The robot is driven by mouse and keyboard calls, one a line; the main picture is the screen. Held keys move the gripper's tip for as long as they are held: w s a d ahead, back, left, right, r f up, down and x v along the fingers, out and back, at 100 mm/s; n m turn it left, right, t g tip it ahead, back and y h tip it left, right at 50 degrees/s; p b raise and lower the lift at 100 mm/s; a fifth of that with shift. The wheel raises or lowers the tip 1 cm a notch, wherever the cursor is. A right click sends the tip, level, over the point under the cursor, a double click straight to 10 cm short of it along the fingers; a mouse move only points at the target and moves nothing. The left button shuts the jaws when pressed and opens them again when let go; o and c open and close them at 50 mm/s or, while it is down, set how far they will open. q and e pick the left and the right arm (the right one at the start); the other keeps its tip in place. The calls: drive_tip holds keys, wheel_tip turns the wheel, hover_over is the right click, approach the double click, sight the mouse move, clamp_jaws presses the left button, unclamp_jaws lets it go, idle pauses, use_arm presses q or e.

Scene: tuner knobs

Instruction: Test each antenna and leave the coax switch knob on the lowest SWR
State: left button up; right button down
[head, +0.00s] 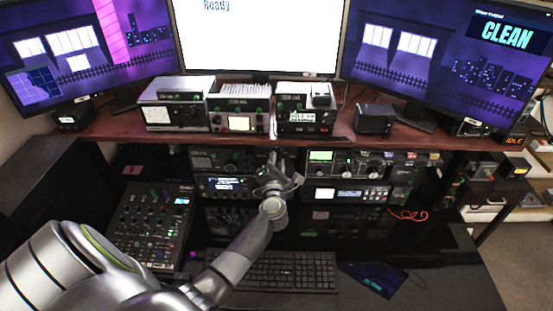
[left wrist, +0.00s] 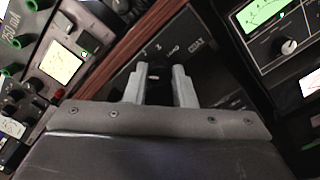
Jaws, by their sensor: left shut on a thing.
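My left gripper (head: 285,180) reaches the shelf under the desk's upper board, in the gap between the left and right radio stacks. In the left wrist view its two grey fingers (left wrist: 158,86) are closed around a black knob (left wrist: 155,72) on a dark panel. The panel (left wrist: 190,62) carries the word COAX and small position numbers above the knob. The knob's pointer direction is hard to tell between the fingers. In the head view the arm hides the knob. A green-lit meter (left wrist: 262,12) with a white-capped knob is right of the panel. My right gripper is not in view.
A warm-lit meter unit (left wrist: 62,62) sits on the wooden shelf (head: 362,138). A mixer (head: 152,222), keyboard (head: 285,272) and tablet (head: 378,278) lie on the desk. The centre monitor (head: 258,40) reads Ready; the right monitor (head: 450,60) reads CLEAN.

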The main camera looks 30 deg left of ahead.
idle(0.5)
use_arm(q)
drive_tip(key=o, duration=1)
drive_tip(key=shift+p+v, duration=0.5)
drive_tip(key=shift+v, duration=8.2)
drive_tip(key=shift+a, duration=0.1)
clamp_jaws()
